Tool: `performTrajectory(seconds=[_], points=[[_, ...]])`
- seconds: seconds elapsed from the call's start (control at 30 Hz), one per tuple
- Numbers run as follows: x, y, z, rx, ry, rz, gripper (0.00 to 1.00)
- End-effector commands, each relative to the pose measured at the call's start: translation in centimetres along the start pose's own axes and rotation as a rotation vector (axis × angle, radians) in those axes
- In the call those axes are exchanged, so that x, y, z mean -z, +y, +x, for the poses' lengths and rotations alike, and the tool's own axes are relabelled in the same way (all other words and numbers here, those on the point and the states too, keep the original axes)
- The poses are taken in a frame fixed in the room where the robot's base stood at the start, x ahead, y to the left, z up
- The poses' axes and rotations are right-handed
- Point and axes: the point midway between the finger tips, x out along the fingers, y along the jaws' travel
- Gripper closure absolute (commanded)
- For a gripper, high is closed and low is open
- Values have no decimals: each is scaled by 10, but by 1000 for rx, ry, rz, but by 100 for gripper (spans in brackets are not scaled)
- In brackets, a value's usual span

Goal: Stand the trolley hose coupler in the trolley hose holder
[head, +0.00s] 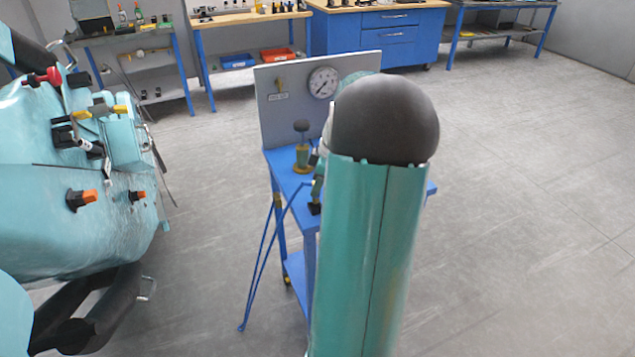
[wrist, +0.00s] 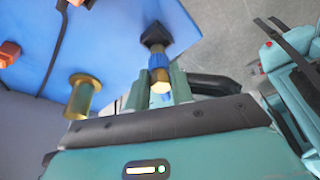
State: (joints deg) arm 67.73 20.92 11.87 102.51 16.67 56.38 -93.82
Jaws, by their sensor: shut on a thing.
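The trolley hose coupler (wrist: 160,78) shows in the wrist view as a small blue-banded piece with a brass end. My gripper (wrist: 158,92) is shut on it, with a teal finger on either side. A black square piece (wrist: 155,36), which looks like the trolley hose holder, is at the coupler's far end, against the blue trolley top. I cannot tell whether the coupler is seated in it or only lined up with it. In the head view my arm hides most of the gripper. A small black piece (head: 314,208) shows on the trolley top beside the arm.
The blue trolley (head: 284,163) carries a grey panel with a gauge (head: 323,83). A brass post (wrist: 83,97) stands near the coupler. A thin blue hose (head: 258,270) hangs at the trolley's left. Workbenches line the back. The floor at right is clear.

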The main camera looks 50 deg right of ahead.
Motion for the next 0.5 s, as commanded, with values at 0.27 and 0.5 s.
performTrajectory(seconds=[0.27, 0.5], points=[[-1, 0, 4, -1, 0, 0, 100], [-3, 0, 8, 0, 0, 0, 100]])
